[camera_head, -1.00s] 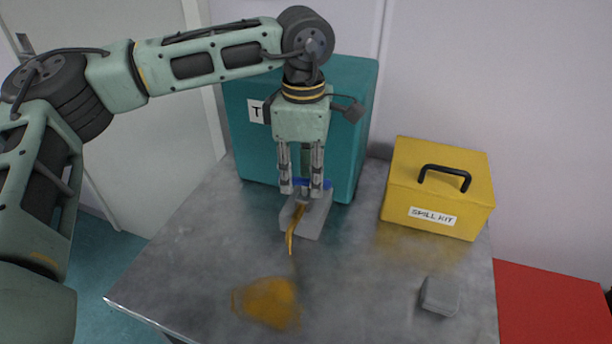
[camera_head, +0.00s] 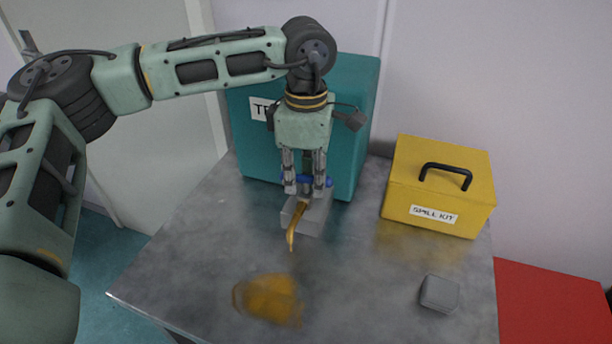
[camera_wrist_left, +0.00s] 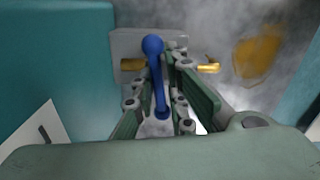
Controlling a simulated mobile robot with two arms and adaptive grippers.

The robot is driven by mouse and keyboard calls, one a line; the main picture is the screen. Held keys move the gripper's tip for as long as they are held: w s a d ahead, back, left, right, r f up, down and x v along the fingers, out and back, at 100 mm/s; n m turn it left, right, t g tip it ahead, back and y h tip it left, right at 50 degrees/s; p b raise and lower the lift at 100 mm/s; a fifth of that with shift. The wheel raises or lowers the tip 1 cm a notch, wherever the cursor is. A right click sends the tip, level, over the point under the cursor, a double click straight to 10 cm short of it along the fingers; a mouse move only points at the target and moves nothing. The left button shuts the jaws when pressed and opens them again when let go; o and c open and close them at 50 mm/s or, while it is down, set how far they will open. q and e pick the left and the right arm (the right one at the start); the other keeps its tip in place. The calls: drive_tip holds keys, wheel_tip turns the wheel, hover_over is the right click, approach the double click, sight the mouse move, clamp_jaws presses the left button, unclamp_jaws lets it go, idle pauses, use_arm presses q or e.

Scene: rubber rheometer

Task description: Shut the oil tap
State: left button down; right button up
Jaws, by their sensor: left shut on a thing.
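The oil tap has a brass spout (camera_head: 296,228), a grey block (camera_head: 319,216) as its mount and a blue lever (camera_head: 327,184). My left gripper (camera_head: 305,188) points down over the tap and is shut on the blue lever. In the left wrist view the lever (camera_wrist_left: 157,78) lies between the fingers (camera_wrist_left: 160,100), and brass parts (camera_wrist_left: 208,67) show on both sides of the block. The lever lies crosswise to the brass line there. The fingers hide part of the lever in the head view. My right gripper is not in view.
A teal machine (camera_head: 355,125) stands close behind the tap. A yellow spill kit (camera_head: 437,190) and a small grey block (camera_head: 439,294) are on the right of the metal table (camera_head: 190,250). A brown-orange oil puddle (camera_head: 268,299) lies in front of the spout.

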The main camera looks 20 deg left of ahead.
sight(306, 176)
use_arm(q)
drive_tip(key=shift+w+m+b, duration=0.15)
drive_tip(key=shift+m+b, duration=0.25)
drive_tip(key=shift+m, duration=0.1)
drive_tip(key=shift+r+m, duration=0.25)
drive_tip(key=shift+m, duration=0.25)
drive_tip(key=c, duration=2.1)
unclamp_jaws()
drive_tip(key=shift+o, duration=1.3)
drive_tip(key=shift+a+f, duration=0.1)
wheel_tip(306, 176, up, 12)
